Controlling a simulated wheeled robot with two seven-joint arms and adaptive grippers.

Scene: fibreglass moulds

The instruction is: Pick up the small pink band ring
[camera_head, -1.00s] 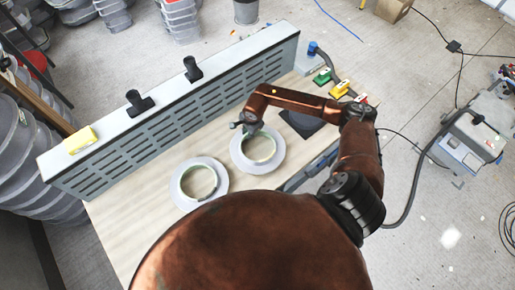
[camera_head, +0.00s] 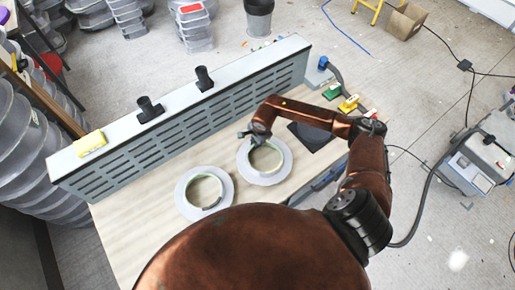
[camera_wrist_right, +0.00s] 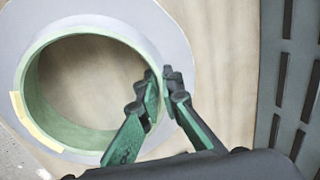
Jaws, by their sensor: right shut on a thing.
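Two rings with flat pale grey flanges and green-cream inner walls lie on the wooden table. The nearer-left ring (camera_head: 182,194) is apart from the farther-right ring (camera_head: 284,170). My right gripper (camera_head: 250,137) is at the back-left rim of the farther ring. In the wrist view, my right gripper (camera_wrist_right: 163,82) is closed with its fingertips pinching the wall of that ring (camera_wrist_right: 85,27), one finger on the inside. No pink shows on either ring. My left gripper is not in view.
A grey slotted panel box (camera_head: 190,121) runs along the back of the table (camera_head: 130,225), with a yellow block (camera_head: 90,141) and two black fittings on top. A dark square pad (camera_head: 310,137) lies right of the rings. Coloured connectors (camera_head: 348,104) sit at the far right.

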